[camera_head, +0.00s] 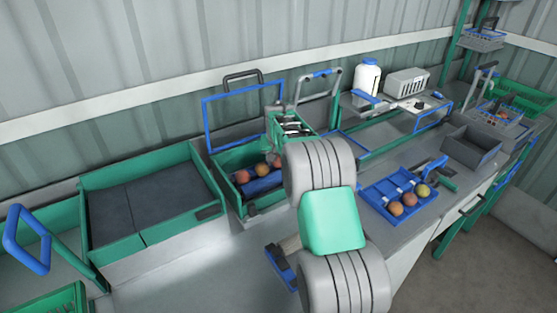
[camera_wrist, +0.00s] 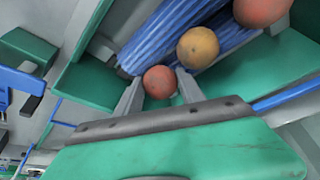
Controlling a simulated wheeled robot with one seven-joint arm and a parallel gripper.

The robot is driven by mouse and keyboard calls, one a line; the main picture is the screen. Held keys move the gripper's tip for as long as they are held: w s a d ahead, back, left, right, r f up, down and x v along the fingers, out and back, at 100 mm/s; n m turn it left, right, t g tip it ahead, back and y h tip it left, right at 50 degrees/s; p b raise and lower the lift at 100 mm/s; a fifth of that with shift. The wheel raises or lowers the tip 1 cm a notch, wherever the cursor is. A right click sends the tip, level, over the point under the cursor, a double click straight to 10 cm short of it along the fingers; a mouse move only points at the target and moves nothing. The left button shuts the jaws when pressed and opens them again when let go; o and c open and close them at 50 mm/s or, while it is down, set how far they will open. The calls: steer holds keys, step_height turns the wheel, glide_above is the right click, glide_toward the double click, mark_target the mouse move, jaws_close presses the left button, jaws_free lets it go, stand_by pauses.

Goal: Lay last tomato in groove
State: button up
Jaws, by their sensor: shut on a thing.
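My gripper (camera_wrist: 160,80) is shut on a small red tomato (camera_wrist: 158,83), one finger on each side, in the wrist view. An orange-yellow tomato (camera_wrist: 198,48) and a larger-looking red one (camera_wrist: 262,10) lie in line beside it, along blue ridged rollers (camera_wrist: 165,35). In the head view, the green-walled bin (camera_head: 232,203) holds a row of tomatoes (camera_head: 242,177) by the blue rollers (camera_head: 264,184). My arm comes down over its right side and the fingertips are hard to make out. I cannot tell whether the held tomato touches the rollers.
A blue tray (camera_head: 373,193) with three tomatoes (camera_head: 410,199) lies on the bench to the right. A blue frame (camera_head: 205,125) stands up behind the bin. A wide green-edged tray (camera_head: 140,240) is at left, and a grey bin (camera_head: 470,150) at right. A white bottle (camera_head: 367,78) stands behind.

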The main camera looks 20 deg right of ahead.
steer(key=shift+f, duration=0.25)
steer(key=o, duration=1)
steer(key=c, duration=0.3)
steer(key=shift+r, duration=0.1)
steer(key=shift+r+p, duration=1.75)
steer(key=shift+r, duration=1.75)
steer(key=shift+f, duration=0.1)
